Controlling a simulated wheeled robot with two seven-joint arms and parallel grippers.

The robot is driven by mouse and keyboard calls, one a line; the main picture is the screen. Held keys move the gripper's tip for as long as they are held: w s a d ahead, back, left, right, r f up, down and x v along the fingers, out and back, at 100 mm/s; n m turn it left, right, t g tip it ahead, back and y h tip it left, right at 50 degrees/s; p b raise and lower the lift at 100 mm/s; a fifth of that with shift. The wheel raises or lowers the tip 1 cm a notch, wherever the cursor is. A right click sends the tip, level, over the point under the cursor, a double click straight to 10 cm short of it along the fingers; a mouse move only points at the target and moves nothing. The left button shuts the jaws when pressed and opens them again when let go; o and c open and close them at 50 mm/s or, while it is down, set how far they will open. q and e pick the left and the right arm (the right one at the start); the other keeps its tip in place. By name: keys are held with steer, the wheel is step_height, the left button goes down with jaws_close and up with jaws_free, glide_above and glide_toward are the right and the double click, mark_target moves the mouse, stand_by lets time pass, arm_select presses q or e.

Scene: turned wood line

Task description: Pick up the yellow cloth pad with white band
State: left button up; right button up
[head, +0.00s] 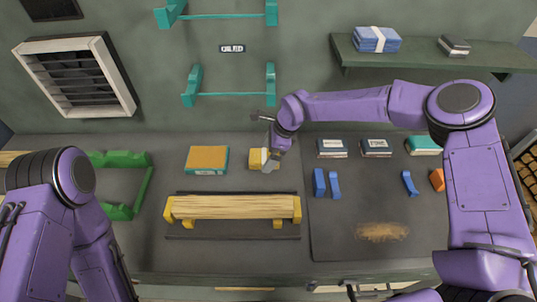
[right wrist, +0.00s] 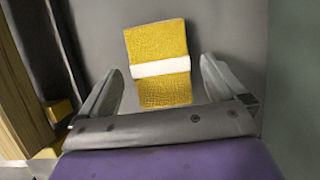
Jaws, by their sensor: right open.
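The yellow cloth pad with white band (head: 257,159) lies on the grey bench, right of an orange-topped teal block. In the right wrist view the pad (right wrist: 160,88) shows its yellow weave and the white band across its middle. My right gripper (head: 268,148) is over the pad's right side in the head view and hides part of it. In the right wrist view its open fingers (right wrist: 163,82) stand on either side of the pad, with gaps and nothing held. My left arm comes in at the left of the head view, and its gripper is out of sight.
The orange-topped teal block (head: 207,160) lies left of the pad. A wooden beam on supports (head: 232,207) stands in front. Small dark boxes (head: 332,148) and blue pieces (head: 319,183) lie on the right. A wall shelf (head: 430,58) holds a blue banded stack (head: 377,39).

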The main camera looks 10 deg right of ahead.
steer(key=shift+a+f, duration=0.3)
steer(key=shift+f, duration=0.15)
steer(key=shift+a+f, duration=0.1)
steer(key=shift+f, duration=0.1)
steer(key=c, duration=1.1)
steer(key=shift+o, duration=0.2)
steer(key=shift+r, duration=0.15)
